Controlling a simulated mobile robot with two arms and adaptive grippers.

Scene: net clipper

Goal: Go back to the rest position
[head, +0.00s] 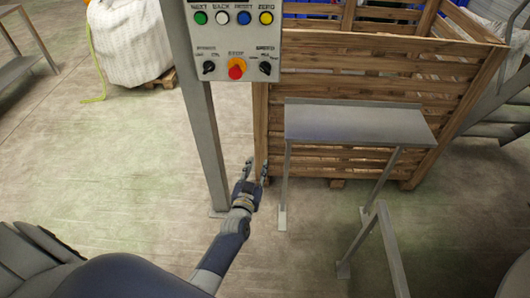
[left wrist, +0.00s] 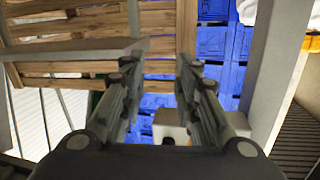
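My left gripper (head: 256,172) is in the middle of the head view, low in front of the wooden crate and just right of the grey post. In the left wrist view its two fingers (left wrist: 160,85) stand apart with nothing between them, so it is open and empty. My left arm comes up from the bottom of the head view. My right gripper is not in either view.
A control panel (head: 224,45) sits on a grey post (head: 205,150). A small metal table (head: 355,125) stands before a slatted wooden crate (head: 360,50). Blue crates (left wrist: 212,45) show in the left wrist view. A white bulk bag (head: 130,40) stands back left. Floor at left is clear.

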